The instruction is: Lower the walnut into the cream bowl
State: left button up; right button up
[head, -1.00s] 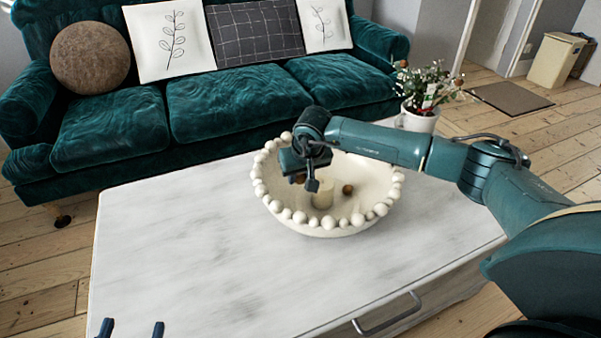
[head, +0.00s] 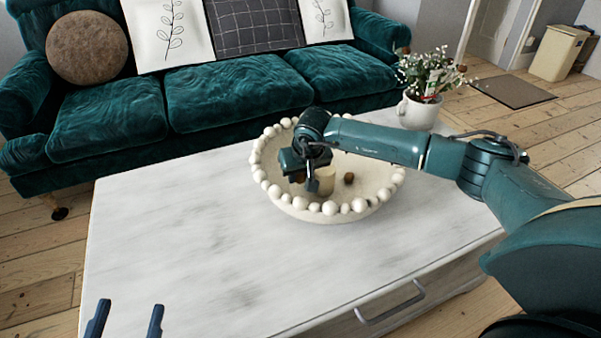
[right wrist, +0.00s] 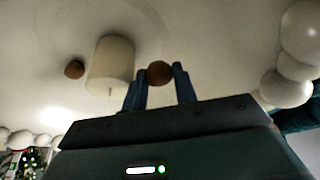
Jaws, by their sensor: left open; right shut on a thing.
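The cream bowl (head: 375,192), edged with round cream beads, stands on the white table. My right gripper (head: 306,186) is inside the bowl's outline in the head view, over its left part. The right wrist view shows the fingers shut on the brown walnut (right wrist: 160,73), with the bowl's pale inside (right wrist: 200,35) behind it. I cannot tell whether the walnut touches the bowl's floor. My left gripper (head: 126,318) is open and empty at the table's near left; only its fingertips show.
A cream candle (right wrist: 110,65) stands in the bowl close beside the walnut. Another brown ball (head: 349,178) lies in the bowl. A white flower pot (head: 418,112) stands behind the bowl. The table's left half (head: 180,230) is clear. A teal sofa (head: 235,90) is behind.

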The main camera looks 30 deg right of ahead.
dwell(0.3)
jog(key=shift+f+b, duration=0.6)
jog(key=shift+f, duration=0.15)
dwell(0.5)
jog(key=shift+f+b, duration=0.3)
jog(key=shift+f, duration=0.15)
jog(key=o, duration=1)
